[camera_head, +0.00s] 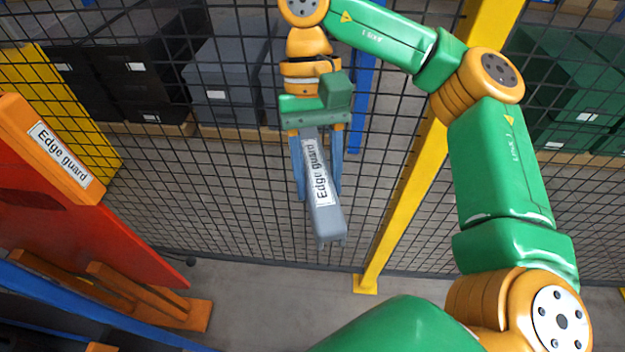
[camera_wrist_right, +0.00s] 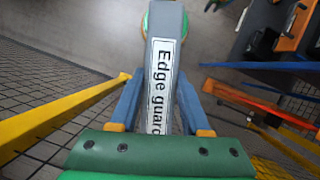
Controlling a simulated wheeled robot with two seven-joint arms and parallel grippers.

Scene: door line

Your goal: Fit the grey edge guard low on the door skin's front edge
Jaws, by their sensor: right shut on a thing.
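The grey edge guard (camera_head: 323,203) is a long bar with a white "Edge guard" label. My right gripper (camera_head: 318,185) is shut on it, with a blue finger on each side, and holds it in the air in front of the wire fence. The guard also shows in the right wrist view (camera_wrist_right: 161,75), between the fingers of the gripper (camera_wrist_right: 160,105). The red door skin (camera_head: 75,235) is at the left in the head view, apart from the held guard. An orange piece labelled "Edge guard" (camera_head: 50,148) sits along its upper edge. My left gripper is not in view.
A black wire fence (camera_head: 230,180) with a yellow post (camera_head: 400,190) stands behind. Dark bins (camera_head: 225,80) and green bins (camera_head: 575,90) are beyond it. Wooden supports (camera_head: 140,295) and a blue rail (camera_head: 80,310) are below the door skin. Floor (camera_head: 270,300) between door and post is clear.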

